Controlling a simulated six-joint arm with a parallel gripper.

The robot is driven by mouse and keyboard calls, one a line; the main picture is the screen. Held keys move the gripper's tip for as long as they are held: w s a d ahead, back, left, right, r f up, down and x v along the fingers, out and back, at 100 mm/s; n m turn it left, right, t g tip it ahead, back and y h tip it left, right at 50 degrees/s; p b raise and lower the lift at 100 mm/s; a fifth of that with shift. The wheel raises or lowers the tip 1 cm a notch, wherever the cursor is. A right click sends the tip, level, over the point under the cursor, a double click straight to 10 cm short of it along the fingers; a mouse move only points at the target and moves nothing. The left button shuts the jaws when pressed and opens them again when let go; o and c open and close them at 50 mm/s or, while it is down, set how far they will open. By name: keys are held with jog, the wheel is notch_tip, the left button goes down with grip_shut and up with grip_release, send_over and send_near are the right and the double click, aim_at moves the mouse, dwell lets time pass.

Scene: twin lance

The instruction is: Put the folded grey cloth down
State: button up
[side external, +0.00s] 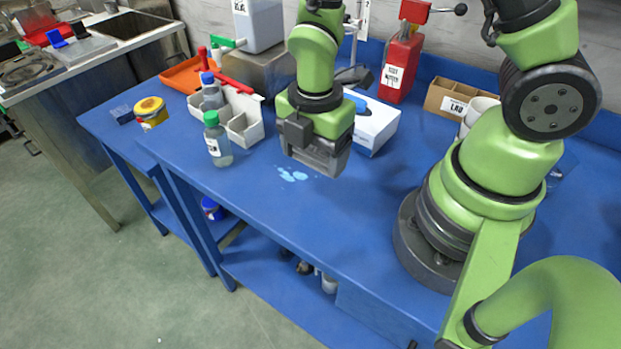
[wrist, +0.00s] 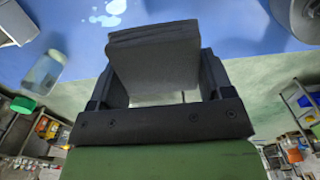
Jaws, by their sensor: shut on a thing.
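My gripper (side external: 317,158) hangs over the blue bench, just right of a light-blue wet patch (side external: 293,175). In the wrist view my gripper (wrist: 162,80) is shut on the folded grey cloth (wrist: 155,55), a dark layered pad gripped between the two fingers. The patch also shows in the wrist view (wrist: 108,12), beyond the cloth's edge. In the side view the cloth is hard to tell from the dark fingers. I cannot tell whether it touches the bench.
A green-capped bottle (side external: 217,140) stands left of my gripper, beside a white divided tray (side external: 240,122). A white box (side external: 372,122) stands close behind on the right, and a red container (side external: 402,65) farther back. The bench top (side external: 300,220) is clear in front.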

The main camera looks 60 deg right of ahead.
jog(key=s+a, duration=0.2)
jog(key=s, duration=0.2)
send_over(326, 217)
notch_tip(326, 217, down, 4)
jog(key=shift+s, duration=0.1)
jog(key=shift+f, duration=2.25)
